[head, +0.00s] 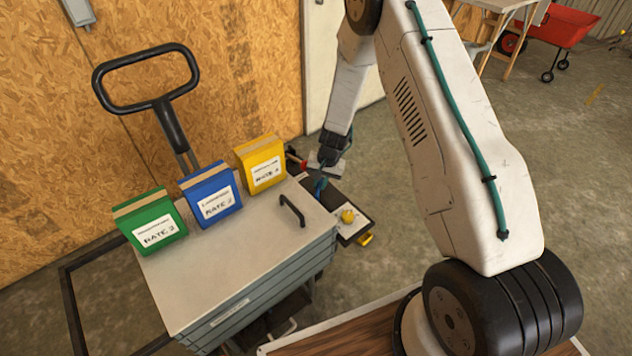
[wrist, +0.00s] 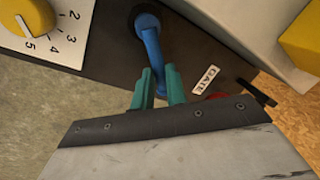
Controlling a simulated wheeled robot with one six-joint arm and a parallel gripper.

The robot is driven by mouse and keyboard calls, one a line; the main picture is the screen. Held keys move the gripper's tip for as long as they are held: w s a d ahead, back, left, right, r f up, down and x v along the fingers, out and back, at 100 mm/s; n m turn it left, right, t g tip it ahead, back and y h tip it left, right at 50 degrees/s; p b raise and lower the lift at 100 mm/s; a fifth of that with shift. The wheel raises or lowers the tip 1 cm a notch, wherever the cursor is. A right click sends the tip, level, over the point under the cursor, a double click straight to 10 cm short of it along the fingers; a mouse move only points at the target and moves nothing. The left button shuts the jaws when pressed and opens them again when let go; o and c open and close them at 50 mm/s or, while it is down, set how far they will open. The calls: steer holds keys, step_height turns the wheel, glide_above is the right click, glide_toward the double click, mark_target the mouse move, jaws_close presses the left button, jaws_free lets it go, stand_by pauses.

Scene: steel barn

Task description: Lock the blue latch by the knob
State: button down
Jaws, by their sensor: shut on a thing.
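The blue latch (wrist: 150,45) is an arm on a dark panel (wrist: 95,55). In the wrist view it runs from a round pivot at the top down to between the teal fingers of my gripper (wrist: 160,88). The fingers are shut on its lower end, and they mostly hide the knob there. In the head view the blue latch (head: 321,187) shows small beside the grey cabinet, with my gripper (head: 322,176) right at it. A white label reading GATE (wrist: 205,80) is just right of the fingers.
A yellow dial (wrist: 22,22) with numbers is on the same panel. A red part (wrist: 218,96) is partly hidden behind my gripper. Green (head: 150,220), blue (head: 211,194) and yellow (head: 261,163) boxes stand on the grey cabinet (head: 245,260), which has a black handle (head: 292,208).

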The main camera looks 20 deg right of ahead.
steer(key=m, duration=0.1)
steer(key=s+d+m, duration=0.1)
steer(key=m, duration=0.2)
steer(key=shift+s+d+m+t+h, duration=0.2)
steer(key=shift+s+m+t+h, duration=0.05)
steer(key=shift+m+t+h, duration=0.05)
steer(key=shift+s+d+m+h, duration=0.15)
steer(key=shift+s+m, duration=0.25)
steer(key=shift+m, duration=0.5)
steer(key=shift+s+d+m+h, duration=0.15)
steer(key=shift+s+m, duration=0.2)
steer(key=shift+m, duration=0.55)
steer(key=c, duration=1.7)
jaws_free()
step_height(320, 180, up, 8)
steer(key=s, duration=0.1)
steer(key=shift+s+d+f, duration=0.15)
steer(key=shift+s+d, duration=0.1)
steer(key=shift+s, duration=0.05)
